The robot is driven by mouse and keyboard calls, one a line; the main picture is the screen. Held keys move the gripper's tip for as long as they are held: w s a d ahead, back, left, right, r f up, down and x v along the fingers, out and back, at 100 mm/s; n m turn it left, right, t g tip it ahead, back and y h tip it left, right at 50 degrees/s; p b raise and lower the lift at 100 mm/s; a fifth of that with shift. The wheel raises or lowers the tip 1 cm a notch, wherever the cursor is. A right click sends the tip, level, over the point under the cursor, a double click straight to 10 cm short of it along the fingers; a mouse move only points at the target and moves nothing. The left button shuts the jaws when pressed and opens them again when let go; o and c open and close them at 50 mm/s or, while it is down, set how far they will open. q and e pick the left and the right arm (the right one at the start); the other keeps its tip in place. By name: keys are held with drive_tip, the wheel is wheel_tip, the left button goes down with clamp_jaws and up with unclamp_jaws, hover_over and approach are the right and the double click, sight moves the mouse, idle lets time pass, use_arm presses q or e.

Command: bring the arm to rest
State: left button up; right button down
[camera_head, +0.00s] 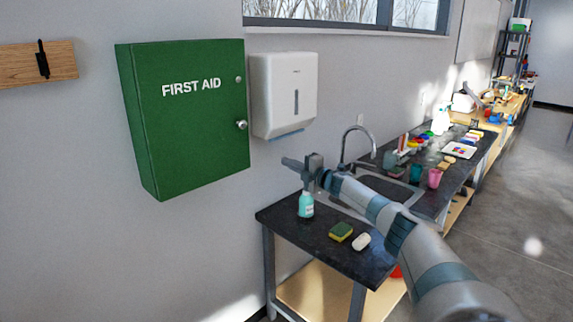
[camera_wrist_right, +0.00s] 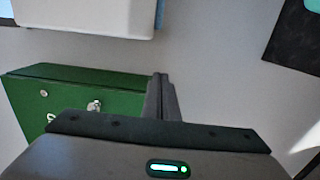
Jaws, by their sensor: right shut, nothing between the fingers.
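My right arm reaches in from the lower right in the head view. My right gripper (camera_head: 290,163) is shut and empty, held in the air above the dark counter, in front of the wall and below the paper towel dispenser. In the right wrist view its fingers (camera_wrist_right: 160,85) lie together with nothing between them. The closed green first aid cabinet (camera_head: 190,120) hangs on the wall to the left of the gripper; it also shows in the wrist view (camera_wrist_right: 75,85). My left gripper is not in view.
The white dispenser (camera_head: 285,95) hangs beside the cabinet. Below the gripper, a teal soap bottle (camera_head: 306,206), a sponge (camera_head: 341,231) and a white soap bar (camera_head: 361,242) are on the counter (camera_head: 290,217). A tall faucet (camera_head: 345,145) and cups stand behind. Open floor lies at right.

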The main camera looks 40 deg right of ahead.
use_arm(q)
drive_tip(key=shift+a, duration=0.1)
use_arm(e)
drive_tip(key=shift+s+d+r, duration=0.1)
drive_tip(key=shift+d, duration=0.2)
idle(0.3)
